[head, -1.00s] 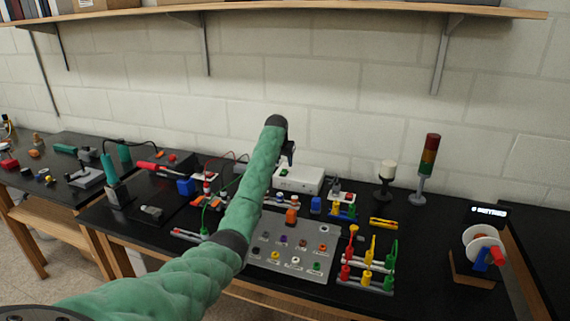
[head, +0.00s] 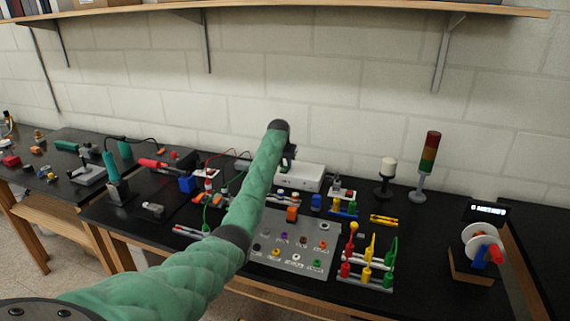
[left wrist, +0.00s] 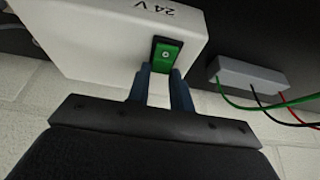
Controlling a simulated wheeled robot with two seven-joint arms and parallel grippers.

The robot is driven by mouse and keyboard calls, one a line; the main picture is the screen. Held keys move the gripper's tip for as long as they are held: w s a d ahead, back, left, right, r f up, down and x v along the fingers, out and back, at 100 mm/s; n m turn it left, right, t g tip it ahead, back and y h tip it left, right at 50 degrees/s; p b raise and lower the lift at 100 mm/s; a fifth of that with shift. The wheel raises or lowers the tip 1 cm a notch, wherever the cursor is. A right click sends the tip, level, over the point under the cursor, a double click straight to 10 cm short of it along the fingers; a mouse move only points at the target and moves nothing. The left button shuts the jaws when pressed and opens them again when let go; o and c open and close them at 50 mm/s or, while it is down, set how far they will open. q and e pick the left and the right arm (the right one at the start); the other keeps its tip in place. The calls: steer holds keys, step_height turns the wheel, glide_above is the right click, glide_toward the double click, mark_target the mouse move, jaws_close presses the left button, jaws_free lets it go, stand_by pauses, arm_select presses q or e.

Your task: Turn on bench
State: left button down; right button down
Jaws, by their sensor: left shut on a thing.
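The bench's white power box (head: 312,177), marked 24 V, stands at the back of the black bench near the wall. In the left wrist view the box (left wrist: 95,38) fills the upper left. A green rocker switch (left wrist: 166,52) in a dark frame is on its face. My left gripper (left wrist: 160,75) has its two blue fingers at the switch's lower edge, shut on it, with a narrow gap between the fingers. In the head view my left gripper (head: 289,154) is beside the box, partly hidden by my green arm. My right gripper is not in view.
A grey panel with coloured sockets (head: 328,226) lies in front. Coloured plug leads (head: 367,255) stand right of it. A stack light (head: 429,165), a white-topped lamp (head: 386,175) and a lit display (head: 488,211) are farther right. A small grey block with wires (left wrist: 248,76) is near the fingers.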

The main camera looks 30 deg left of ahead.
arm_select(q)
steer(key=shift+r, duration=0.15)
steer(key=shift+w+g+p, duration=0.2)
steer(key=shift+g+p, duration=0.3)
steer(key=shift+p, duration=0.2)
steer(key=shift+w+a+g+h, duration=0.1)
steer(key=shift+g+h, duration=0.2)
steer(key=shift+g, duration=0.2)
steer(key=shift+w+f+g, duration=0.1)
steer(key=shift+f+g, duration=0.1)
steer(key=shift+g, duration=0.2)
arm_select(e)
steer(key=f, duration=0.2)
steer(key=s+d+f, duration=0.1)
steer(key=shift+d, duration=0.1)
arm_select(q)
steer(key=c, duration=1.2)
jaws_free()
steer(key=shift+c, duration=0.2)
